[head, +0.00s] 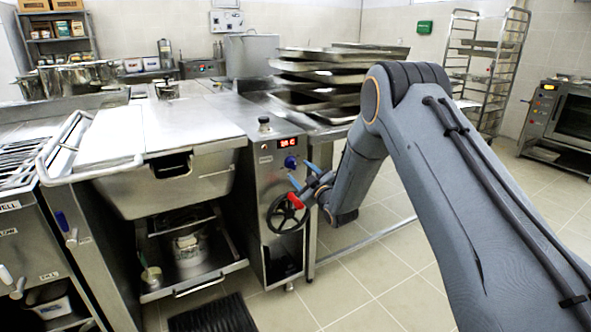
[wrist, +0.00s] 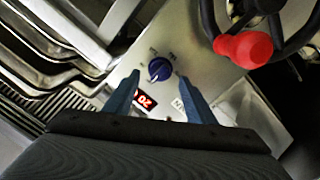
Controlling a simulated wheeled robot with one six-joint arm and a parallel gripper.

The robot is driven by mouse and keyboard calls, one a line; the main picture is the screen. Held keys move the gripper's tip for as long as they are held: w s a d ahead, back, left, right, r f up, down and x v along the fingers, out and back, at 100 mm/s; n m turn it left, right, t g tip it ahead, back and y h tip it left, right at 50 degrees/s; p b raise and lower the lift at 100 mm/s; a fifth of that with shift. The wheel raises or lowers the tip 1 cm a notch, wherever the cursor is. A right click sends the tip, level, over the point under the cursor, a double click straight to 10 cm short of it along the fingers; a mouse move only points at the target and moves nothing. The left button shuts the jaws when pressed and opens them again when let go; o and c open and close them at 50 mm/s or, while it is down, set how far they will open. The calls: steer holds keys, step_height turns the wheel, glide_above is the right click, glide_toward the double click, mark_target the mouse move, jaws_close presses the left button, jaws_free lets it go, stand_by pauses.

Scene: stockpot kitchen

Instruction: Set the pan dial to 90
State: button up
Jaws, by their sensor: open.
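The pan dial is a round blue knob (head: 290,162) on the steel control panel of the tilting pan. In the wrist view the dial (wrist: 159,68) shows with a pale pointer mark and small print around it. A red lit display (head: 290,142) sits above the dial; its figures are too small to read surely. It also shows in the wrist view (wrist: 146,101), partly hidden by a finger. My gripper (head: 302,176) is open and empty, its two blue fingers pointing at the panel. In the wrist view the fingertips (wrist: 158,76) appear either side of the dial; contact cannot be told.
A black handwheel (head: 287,214) with a red grip (wrist: 243,49) is just below the dial, close to my gripper. The lidded pan (head: 165,180) stands to the left. Stacked trays (head: 320,85) are behind. Open tiled floor (head: 365,270) lies in front, to the right.

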mark_target(295, 167)
steer(key=x, duration=0.5)
steer(key=shift+f, duration=0.1)
steer(key=c, duration=1)
steer(key=shift+c, duration=0.2)
steer(key=shift+m, duration=0.4)
steer(key=m+b, duration=0.1)
steer(key=m, duration=0.3)
steer(key=shift+s+m+g, duration=0.1)
steer(key=shift+m+g, duration=0.2)
steer(key=m, duration=0.6)
steer(key=shift+g, duration=0.3)
